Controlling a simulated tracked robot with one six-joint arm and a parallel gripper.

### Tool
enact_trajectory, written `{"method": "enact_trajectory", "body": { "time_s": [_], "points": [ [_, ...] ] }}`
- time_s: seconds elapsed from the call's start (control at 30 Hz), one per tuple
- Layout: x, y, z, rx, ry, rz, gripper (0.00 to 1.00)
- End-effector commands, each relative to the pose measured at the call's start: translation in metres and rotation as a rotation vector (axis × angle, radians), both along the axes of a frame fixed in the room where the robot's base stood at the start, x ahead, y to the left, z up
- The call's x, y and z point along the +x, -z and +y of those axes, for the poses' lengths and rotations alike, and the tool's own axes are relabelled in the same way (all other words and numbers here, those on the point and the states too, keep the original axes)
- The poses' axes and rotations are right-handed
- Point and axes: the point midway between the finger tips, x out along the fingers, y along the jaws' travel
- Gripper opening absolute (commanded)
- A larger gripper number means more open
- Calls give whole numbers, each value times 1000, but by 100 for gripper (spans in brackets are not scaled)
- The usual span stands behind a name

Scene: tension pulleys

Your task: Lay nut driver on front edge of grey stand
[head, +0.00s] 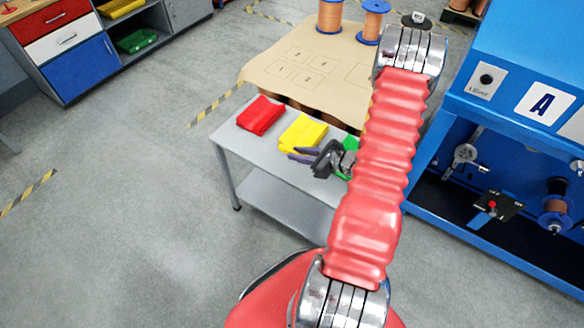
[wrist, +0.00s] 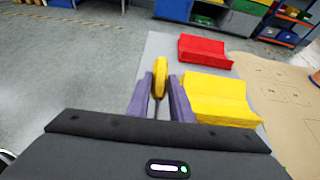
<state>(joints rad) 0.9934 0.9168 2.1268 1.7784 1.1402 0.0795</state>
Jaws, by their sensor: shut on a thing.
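My gripper (head: 302,155) has purple fingers and is low over the grey stand (head: 228,136), in front of the yellow bin. In the wrist view, the gripper (wrist: 160,92) is shut on the nut driver (wrist: 160,72). Its yellow handle shows upright beyond the fingertips, and a thin dark shaft runs back between the fingers. The stand's bare top (wrist: 158,46) lies behind and beside the handle, near the stand's left edge in that view. I cannot tell whether the driver touches the stand. The driver is not clear in the head view.
A red bin (head: 260,115), a yellow bin (head: 302,133) and a partly hidden green bin (head: 351,144) stand on the stand. A table with a paper sheet (head: 300,62) and copper spools is behind. A blue machine (head: 520,60) is at right. Floor at left is clear.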

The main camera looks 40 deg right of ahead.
Motion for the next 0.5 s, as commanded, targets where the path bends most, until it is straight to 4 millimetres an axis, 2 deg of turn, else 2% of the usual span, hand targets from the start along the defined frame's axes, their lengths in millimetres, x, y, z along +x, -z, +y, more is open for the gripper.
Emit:
{"method": "enact_trajectory", "body": {
  "time_s": [0.27,0.5],
  "points": [
    [0,35,0,3,0,2,0],
    [0,42,0,0,1,0,0]
  ]
}}
